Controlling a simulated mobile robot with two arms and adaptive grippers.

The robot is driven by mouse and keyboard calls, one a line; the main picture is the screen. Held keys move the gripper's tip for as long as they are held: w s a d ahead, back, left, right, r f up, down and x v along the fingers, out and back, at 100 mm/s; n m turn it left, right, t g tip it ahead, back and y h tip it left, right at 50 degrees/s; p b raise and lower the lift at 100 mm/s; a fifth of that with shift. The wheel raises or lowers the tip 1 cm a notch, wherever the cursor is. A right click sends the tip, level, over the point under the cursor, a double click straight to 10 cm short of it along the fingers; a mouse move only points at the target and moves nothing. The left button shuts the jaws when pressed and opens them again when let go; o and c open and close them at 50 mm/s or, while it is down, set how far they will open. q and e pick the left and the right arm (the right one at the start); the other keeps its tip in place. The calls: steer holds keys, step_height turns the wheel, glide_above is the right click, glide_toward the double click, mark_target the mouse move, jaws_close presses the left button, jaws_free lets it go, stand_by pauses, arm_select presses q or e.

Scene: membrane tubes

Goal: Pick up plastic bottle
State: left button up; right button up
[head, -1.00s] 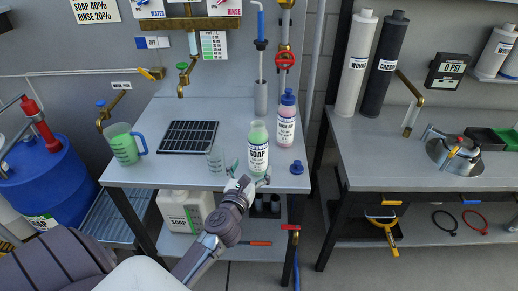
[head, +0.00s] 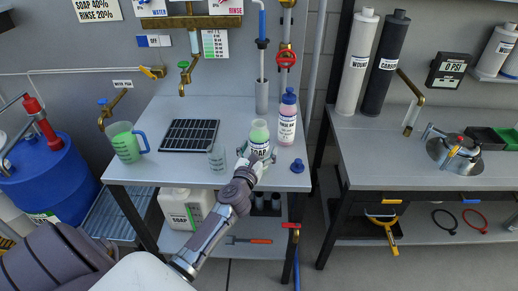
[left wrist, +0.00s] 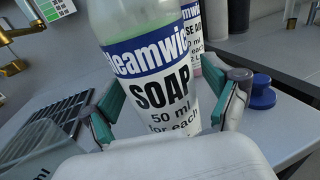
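A clear plastic bottle labelled SOAP (head: 259,135), with green liquid in it and no cap, stands upright near the front of the left bench. It fills the middle of the left wrist view (left wrist: 160,85). My left gripper (head: 258,156) reaches in from the front, its fingers spread on either side of the bottle's lower part. In the left wrist view, the teal finger pads (left wrist: 164,98) flank the label, close to the bottle; I cannot tell whether they touch it. My right gripper is not in view.
A pink-filled bottle with a blue cap (head: 287,117) stands close behind to the right. A loose blue cap (head: 297,166) lies right of the soap bottle. A clear beaker (head: 217,158) stands to its left, near a black grid (head: 189,135) and a green-filled jug (head: 125,143).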

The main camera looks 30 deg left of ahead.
mark_target(260, 138)
arm_select(q)
steer(key=c, duration=1.4)
steer(key=shift+r, duration=0.15)
steer(key=shift+r, duration=0.1)
steer(key=shift+r+p, duration=1)
steer(key=shift+r, duration=0.7)
steer(key=shift+d+r, duration=0.1)
steer(key=shift+r, duration=0.15)
steer(key=shift+w+d+r, duration=0.3)
steer(key=shift+d+r, duration=0.8)
steer(key=shift+d, duration=0.75)
steer(key=shift+w+d+r, duration=0.25)
steer(key=shift+d+r, duration=0.85)
steer(key=shift+d, duration=0.8)
steer(key=shift+w+d+r, duration=0.3)
steer(key=shift+d+r, duration=0.8)
steer(key=shift+d, duration=0.75)
